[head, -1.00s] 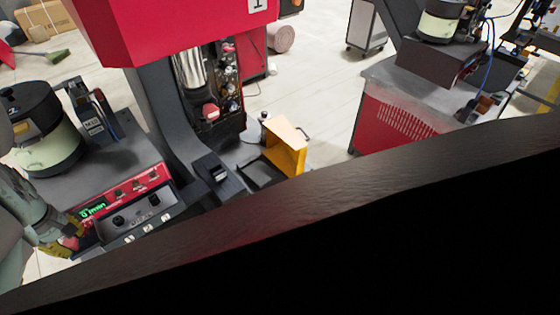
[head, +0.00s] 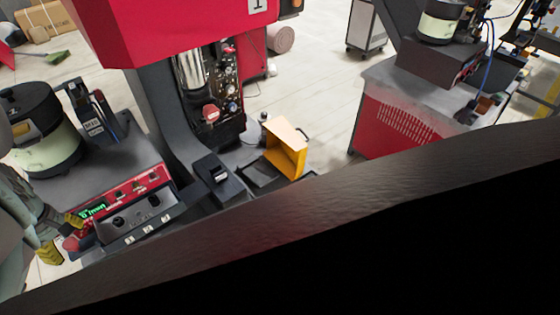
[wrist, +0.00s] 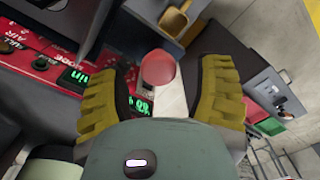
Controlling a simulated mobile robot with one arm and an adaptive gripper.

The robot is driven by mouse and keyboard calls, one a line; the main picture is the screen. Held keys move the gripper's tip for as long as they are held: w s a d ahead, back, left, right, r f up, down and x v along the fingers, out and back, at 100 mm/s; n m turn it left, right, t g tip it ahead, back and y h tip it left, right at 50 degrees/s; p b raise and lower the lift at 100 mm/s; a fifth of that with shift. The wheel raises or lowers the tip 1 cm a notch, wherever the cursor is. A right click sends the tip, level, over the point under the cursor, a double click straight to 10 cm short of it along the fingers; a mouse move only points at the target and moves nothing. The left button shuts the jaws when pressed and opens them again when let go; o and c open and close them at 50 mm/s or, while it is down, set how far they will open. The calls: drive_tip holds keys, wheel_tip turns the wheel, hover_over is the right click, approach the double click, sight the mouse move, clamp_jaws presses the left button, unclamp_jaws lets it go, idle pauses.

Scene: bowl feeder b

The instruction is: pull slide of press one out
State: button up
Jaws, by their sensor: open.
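Press one (head: 170,30) is the red machine with a "1" label at the top of the head view. Below it on its table, a yellow angled part (head: 287,150) with a dark handle stands at a dark tray; I cannot tell for sure which part is the slide. A yellow part also shows at the top of the wrist view (wrist: 176,20). My gripper (head: 62,238) is open at the lower left, beside the red control panel (head: 125,195). In the wrist view its yellow fingers (wrist: 162,95) stand either side of a round red knob (wrist: 158,68), with no visible grip on it.
A bowl feeder (head: 40,130) stands left of the press. A small black box (head: 218,175) sits between panel and yellow part. A second red-sided station (head: 405,115) is at the right. A large dark surface fills the head view's lower right. Pale floor lies between stations.

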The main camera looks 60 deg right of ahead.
drive_tip(key=shift+s+a+r, duration=0.1)
drive_tip(key=shift+a+r, duration=0.05)
drive_tip(key=shift+r, duration=0.95)
wheel_tip(320, 180, up, 9)
